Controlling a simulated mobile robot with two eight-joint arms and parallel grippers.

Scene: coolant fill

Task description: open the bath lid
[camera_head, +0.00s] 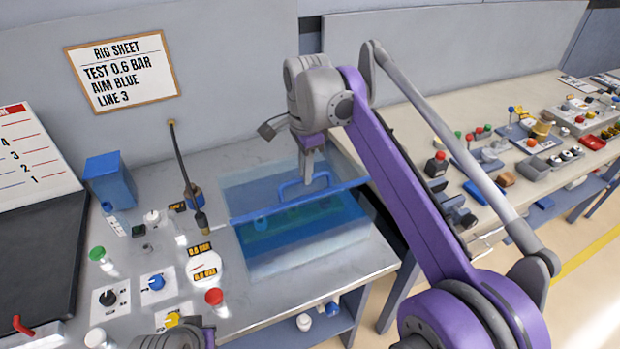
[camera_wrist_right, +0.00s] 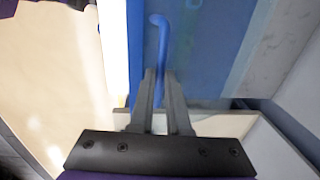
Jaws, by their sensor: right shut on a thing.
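The bath (camera_head: 300,247) is a see-through tank with blue-green liquid, set in the bench. Its lid (camera_head: 245,215) is a see-through blue panel with a solid blue edge strip and a blue bar handle (camera_head: 290,186). My right gripper (camera_head: 308,178) reaches down over the lid and is shut on the handle. In the right wrist view, the fingers (camera_wrist_right: 162,78) close around the handle (camera_wrist_right: 162,30), partly hiding it. I cannot tell whether the lid is lifted. My left gripper is not seen; only a grey part of my arm shows at the bottom edge.
Left of the bath are a gauge (camera_head: 205,266), a red button (camera_head: 214,296), a blue knob (camera_head: 156,282), an upright probe (camera_head: 187,175) and a blue box (camera_head: 110,180). A second bench (camera_head: 440,120) with many small parts stands to the right. A wall rises behind.

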